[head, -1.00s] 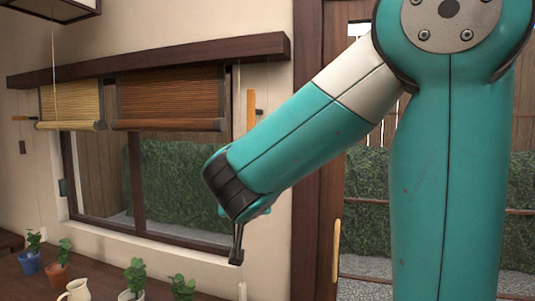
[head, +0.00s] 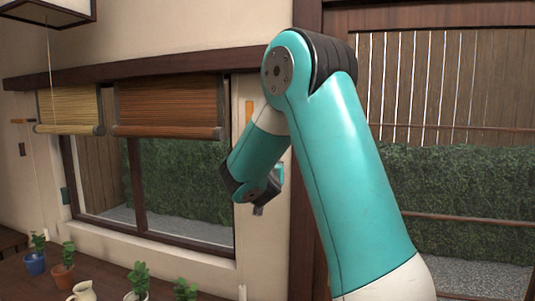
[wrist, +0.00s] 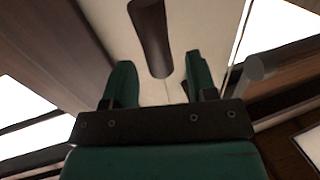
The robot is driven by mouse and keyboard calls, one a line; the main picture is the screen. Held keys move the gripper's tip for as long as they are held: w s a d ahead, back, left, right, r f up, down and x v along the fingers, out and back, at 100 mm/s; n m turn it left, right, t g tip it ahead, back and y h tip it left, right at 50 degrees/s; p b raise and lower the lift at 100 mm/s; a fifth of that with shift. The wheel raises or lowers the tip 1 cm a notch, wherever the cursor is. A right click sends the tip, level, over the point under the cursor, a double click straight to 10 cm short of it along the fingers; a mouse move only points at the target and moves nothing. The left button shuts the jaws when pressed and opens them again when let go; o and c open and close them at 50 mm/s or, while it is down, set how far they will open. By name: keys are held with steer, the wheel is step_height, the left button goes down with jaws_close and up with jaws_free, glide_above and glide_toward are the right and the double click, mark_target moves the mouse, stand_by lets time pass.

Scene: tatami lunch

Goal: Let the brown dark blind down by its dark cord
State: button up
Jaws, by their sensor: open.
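The brown dark blind (head: 168,105) hangs partly lowered over the upper part of the window in the head view, its bottom bar level and the glass below it bare. My gripper (head: 258,209) is right of the window, below the blind's bottom bar, in front of the wall strip. In the wrist view my gripper (wrist: 158,62) is open, with teal fingers apart. A dark rounded rod (wrist: 151,38) shows beyond and between the fingertips; I cannot tell what it is or whether it touches them. I cannot make out the dark cord for certain; my arm covers part of the wall strip.
A yellow blind (head: 68,108) hangs left of the brown one. Potted plants (head: 63,276) and a cream jug (head: 83,291) stand on the table below. A glazed door is at right.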

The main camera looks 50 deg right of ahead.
steer(key=shift+p+x, duration=0.85)
steer(key=shift+x, duration=1.3)
